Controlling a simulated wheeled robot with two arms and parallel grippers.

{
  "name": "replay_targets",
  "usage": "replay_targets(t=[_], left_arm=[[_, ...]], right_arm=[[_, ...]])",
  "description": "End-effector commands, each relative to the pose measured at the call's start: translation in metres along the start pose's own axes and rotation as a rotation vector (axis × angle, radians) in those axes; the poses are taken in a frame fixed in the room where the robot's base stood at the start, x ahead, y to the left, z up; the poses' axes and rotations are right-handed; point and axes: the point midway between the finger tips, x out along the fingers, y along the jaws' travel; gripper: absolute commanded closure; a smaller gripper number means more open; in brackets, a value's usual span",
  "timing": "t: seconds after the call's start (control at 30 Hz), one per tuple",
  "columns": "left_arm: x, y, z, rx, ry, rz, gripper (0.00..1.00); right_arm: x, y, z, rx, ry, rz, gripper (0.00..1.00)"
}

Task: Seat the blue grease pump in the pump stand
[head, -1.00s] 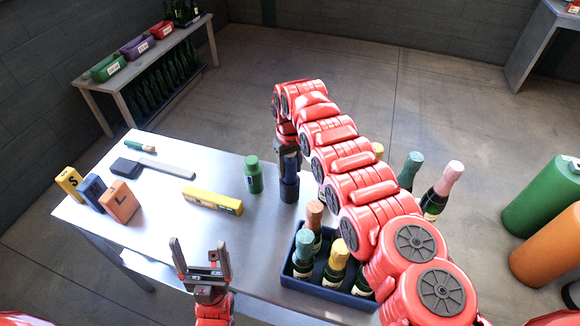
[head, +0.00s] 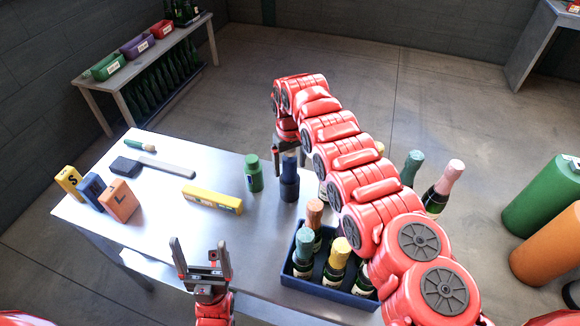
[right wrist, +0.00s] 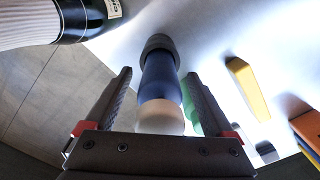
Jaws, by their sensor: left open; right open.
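The blue grease pump (head: 290,168) stands upright in the dark round pump stand (head: 289,189) on the table. In the right wrist view the pump (right wrist: 160,80) shows a pale end toward the camera, and its far end sits inside the dark stand (right wrist: 160,43). My right gripper (head: 290,158) is open above the stand, its fingers on either side of the pump with gaps. It also shows in the right wrist view (right wrist: 160,95). My left gripper (head: 201,258) is open and empty near the table's front edge.
A green bottle-like container (head: 253,174) stands just left of the stand. A yellow block (head: 212,199) lies farther left. A dark blue crate (head: 318,290) with several foil-topped bottles sits at front right. More bottles (head: 440,188) stand behind my right arm.

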Motion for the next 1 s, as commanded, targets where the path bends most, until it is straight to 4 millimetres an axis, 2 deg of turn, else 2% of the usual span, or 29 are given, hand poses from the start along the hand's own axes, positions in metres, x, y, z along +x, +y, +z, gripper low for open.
replay_targets(t=[0.17,0.3,0.43,0.53,0.7,1.0], left_arm=[[-0.013,0.001,0.002,0.000,0.000,0.000,0.12],[-0.023,0.001,0.004,0.000,0.000,0.000,0.12],[-0.020,0.001,0.003,0.000,0.000,0.000,0.12],[0.003,0.000,-0.001,0.000,0.001,0.000,0.12],[0.023,-0.001,-0.004,0.000,0.000,0.000,0.12],[0.030,-0.002,-0.005,0.000,0.000,0.000,0.12]], right_arm=[[-0.036,0.001,-0.002,0.000,0.007,0.004,0.12],[-0.075,-0.001,-0.001,-0.002,0.005,0.003,0.12],[-0.105,-0.003,0.000,-0.003,0.000,0.001,0.12],[-0.133,-0.002,0.000,-0.002,-0.001,-0.001,0.12],[-0.156,0.001,0.001,0.000,-0.002,0.001,0.12],[-0.163,0.000,0.001,0.000,-0.002,0.001,0.12]])
